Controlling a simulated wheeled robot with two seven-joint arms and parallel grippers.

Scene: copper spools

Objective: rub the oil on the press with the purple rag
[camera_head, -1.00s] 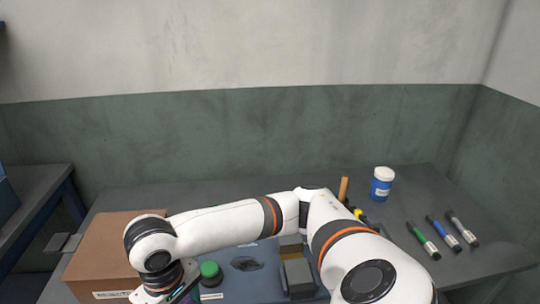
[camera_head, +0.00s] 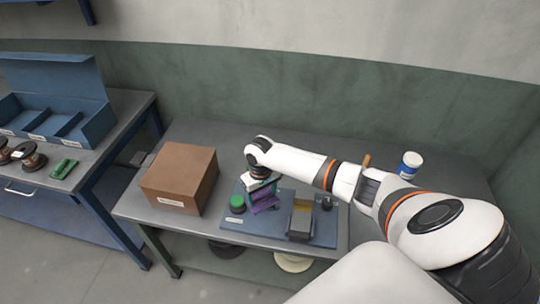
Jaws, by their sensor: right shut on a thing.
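The press (camera_head: 251,228) is a blue base with a green button (camera_head: 237,202) at its left and a grey and tan block (camera_head: 301,221) at its right. My right arm reaches in from the right. My right gripper (camera_head: 262,186) is shut on the purple rag (camera_head: 265,203), just right of the green button. The rag hangs low over the press; I cannot tell whether it touches the surface. The oil patch is not visible, as the rag and gripper cover that part. My left gripper is not in view.
A brown cardboard box (camera_head: 181,178) stands left of the press on the grey table. A blue and white jar (camera_head: 409,165) and a wooden handle (camera_head: 366,161) are at the back right. On a left bench are a blue divided bin (camera_head: 62,75), copper spools (camera_head: 28,157) and a green item (camera_head: 64,169).

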